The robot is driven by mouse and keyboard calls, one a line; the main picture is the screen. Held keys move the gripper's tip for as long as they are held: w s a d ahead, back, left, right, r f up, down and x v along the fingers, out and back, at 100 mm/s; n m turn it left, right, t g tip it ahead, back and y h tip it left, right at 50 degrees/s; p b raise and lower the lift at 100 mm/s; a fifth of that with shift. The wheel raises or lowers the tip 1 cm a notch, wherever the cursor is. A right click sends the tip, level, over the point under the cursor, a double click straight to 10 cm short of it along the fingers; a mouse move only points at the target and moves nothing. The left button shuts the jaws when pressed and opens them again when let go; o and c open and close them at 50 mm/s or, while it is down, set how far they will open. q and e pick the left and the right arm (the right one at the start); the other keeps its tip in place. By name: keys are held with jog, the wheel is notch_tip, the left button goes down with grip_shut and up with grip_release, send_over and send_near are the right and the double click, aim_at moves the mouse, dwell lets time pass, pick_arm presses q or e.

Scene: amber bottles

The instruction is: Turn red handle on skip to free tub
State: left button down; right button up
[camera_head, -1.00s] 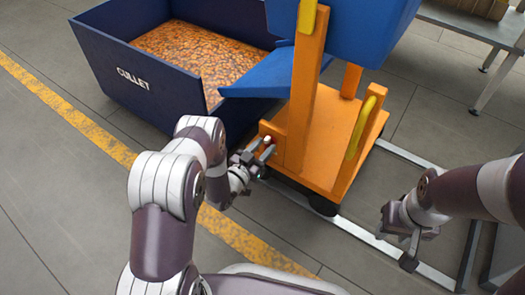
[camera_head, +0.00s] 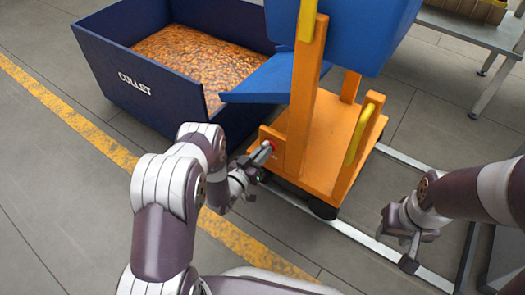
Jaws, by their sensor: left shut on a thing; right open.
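The orange frame of the skip (camera_head: 307,100) stands on a wheeled orange base and carries a blue tub (camera_head: 365,35), cut off by the top edge. The red handle (camera_head: 272,145) shows as a small red end at the lower left of the frame. My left gripper (camera_head: 262,155) is at this handle, shut on it, and its fingers hide most of it. My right gripper (camera_head: 411,250) is open and empty, low on the right, apart from the skip.
A dark blue bin marked CULLET (camera_head: 140,85), filled with amber pieces (camera_head: 200,60), stands behind on the left. A blue chute (camera_head: 265,80) slopes beside the frame. Metal floor rails (camera_head: 375,245) run under the skip. A grey table (camera_head: 470,25) stands at the back right.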

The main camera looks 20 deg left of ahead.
pick_arm(q)
jog(key=shift+a+f+n+p, duration=0.1)
jog(key=shift+n+p, duration=0.55)
jog(key=shift+n, duration=1.85)
jog(key=shift+a+f+n+p, duration=0.15)
jog(key=shift+n+p, duration=0.5)
jog(key=shift+n, duration=1.85)
jog(key=shift+f+n+p, duration=0.1)
jog(key=shift+n+p, duration=0.55)
jog(key=shift+n, duration=1.85)
jog(key=c, duration=1.1)
grip_release()
jog(key=shift+c, duration=0.2)
jog(key=p+v, duration=0.5)
jog(key=v, duration=0.7)
jog(key=shift+s, duration=0.3)
